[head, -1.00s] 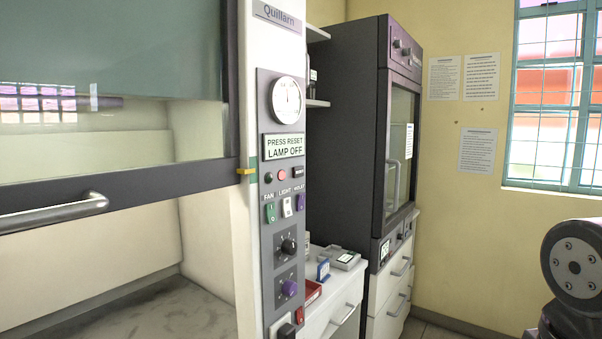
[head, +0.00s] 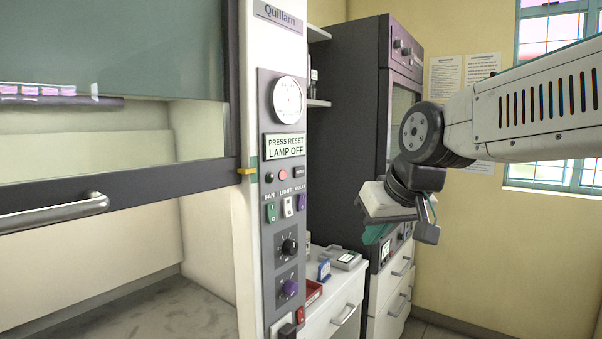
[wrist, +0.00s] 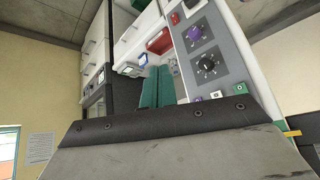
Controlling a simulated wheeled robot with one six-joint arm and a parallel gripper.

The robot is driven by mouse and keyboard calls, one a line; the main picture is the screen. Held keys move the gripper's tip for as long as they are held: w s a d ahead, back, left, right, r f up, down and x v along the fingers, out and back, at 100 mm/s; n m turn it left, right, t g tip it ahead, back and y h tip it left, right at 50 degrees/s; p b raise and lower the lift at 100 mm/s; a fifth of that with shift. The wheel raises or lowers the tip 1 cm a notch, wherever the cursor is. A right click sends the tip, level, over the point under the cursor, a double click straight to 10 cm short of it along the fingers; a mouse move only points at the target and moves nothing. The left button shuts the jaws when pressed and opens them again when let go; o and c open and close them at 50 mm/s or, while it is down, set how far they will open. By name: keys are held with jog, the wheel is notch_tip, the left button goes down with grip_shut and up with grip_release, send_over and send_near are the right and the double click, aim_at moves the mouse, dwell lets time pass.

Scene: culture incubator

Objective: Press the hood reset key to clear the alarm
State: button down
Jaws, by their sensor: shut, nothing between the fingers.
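The hood's grey control panel (head: 268,225) stands left of centre in the head view. Its sign (head: 284,146) reads "PRESS RESET LAMP OFF". Below the sign are a dark round button (head: 269,178), a red round one (head: 282,174) and a small dark rectangular key (head: 299,172) whose lettering is too small to read. My gripper (head: 374,236) is shut and empty, in the air to the right of the panel and apart from it. In the wrist view its green fingers (wrist: 155,87) lie together. The lower panel shows there upside down; the button row is hidden behind the gripper body.
Green, white and violet rocker switches (head: 288,206), a black knob (head: 289,246) and a violet knob (head: 289,288) sit lower on the panel. The hood sash handle (head: 60,212) juts out at left. A dark cabinet (head: 345,130) and a white counter with a red tray (head: 312,292) stand behind.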

aim_at(299, 171)
jog(key=w+a+r+t+y, duration=0.1)
jog(key=w+a+r+t, duration=0.1)
jog(key=w+r, duration=0.5)
notch_tip(299, 171, up, 2)
jog(key=shift+a+n+t, duration=0.25)
jog(key=shift+n+t, duration=0.15)
jog(key=shift+t, duration=0.5)
jog(key=w+a, duration=0.5)
jog(key=a, duration=0.2)
jog(key=shift+w, duration=0.2)
dwell(1.1)
jog(key=shift+w+a, duration=0.25)
jog(key=shift+a, duration=0.1)
